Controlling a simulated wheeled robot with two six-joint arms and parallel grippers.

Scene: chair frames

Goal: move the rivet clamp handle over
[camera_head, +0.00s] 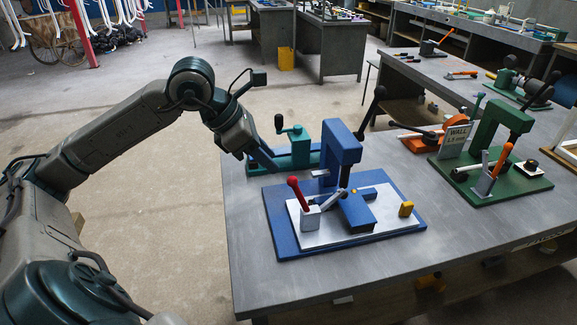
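A blue fixture (282,228) with a tall blue C-shaped frame (343,146) stands on the near grey table. On its white plate (388,226) is a small toggle clamp (311,217) with a red handle (295,188), which stands up and leans slightly left. No label shows which handle is the rivet clamp's. My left gripper (262,157) is behind and left of the red handle, above the table's left edge and apart from the handle. Its fingertips are small and merge with the teal device behind, so its opening is unclear. My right gripper is out of view.
A teal vise-like device (300,149) stands just behind the blue fixture, close to my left gripper. A green fixture (484,183) with an orange handle (501,159) and a "WALL" sign (456,140) stand to the right. The table's front left (262,285) is bare.

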